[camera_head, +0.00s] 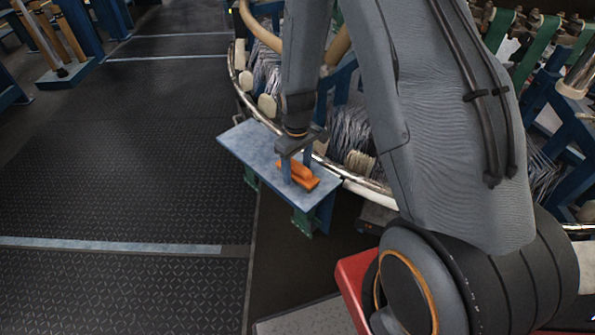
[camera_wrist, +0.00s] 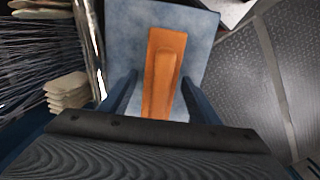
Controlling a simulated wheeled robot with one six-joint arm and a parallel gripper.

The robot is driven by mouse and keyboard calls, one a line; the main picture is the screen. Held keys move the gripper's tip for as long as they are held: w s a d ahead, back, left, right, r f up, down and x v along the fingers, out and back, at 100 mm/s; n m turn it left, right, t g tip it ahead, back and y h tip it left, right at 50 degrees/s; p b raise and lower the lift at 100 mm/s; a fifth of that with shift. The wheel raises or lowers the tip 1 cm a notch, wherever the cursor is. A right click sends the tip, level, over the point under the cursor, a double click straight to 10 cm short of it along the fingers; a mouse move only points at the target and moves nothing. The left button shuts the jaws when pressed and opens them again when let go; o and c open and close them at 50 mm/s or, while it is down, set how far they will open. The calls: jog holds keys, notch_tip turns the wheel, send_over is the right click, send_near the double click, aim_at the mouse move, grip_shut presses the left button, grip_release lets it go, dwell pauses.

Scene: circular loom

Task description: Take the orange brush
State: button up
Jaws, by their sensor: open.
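The orange brush (camera_head: 299,174) lies on a grey-blue metal shelf (camera_head: 240,140) attached beside the loom. In the wrist view the brush (camera_wrist: 163,70) points away from me, with its near end between my two blue fingers. My gripper (camera_head: 297,172) is over the shelf, pointing down, with its fingers at the brush. In the wrist view my gripper (camera_wrist: 158,95) is open, with a finger on each side of the brush and gaps showing beside it. The near end of the brush is hidden by the gripper body.
The loom's curved metal rail (camera_head: 360,184) runs right beside the shelf, with bundles of grey threads (camera_head: 357,128) behind it. Pale stacked pieces (camera_wrist: 66,92) sit left of the shelf in the wrist view. The dark patterned floor (camera_head: 130,180) to the left is clear.

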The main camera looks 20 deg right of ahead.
jog(key=shift+f, duration=0.2)
jog(key=c, duration=1.1)
jog(key=shift+r, duration=0.1)
jog(key=shift+c, duration=0.2)
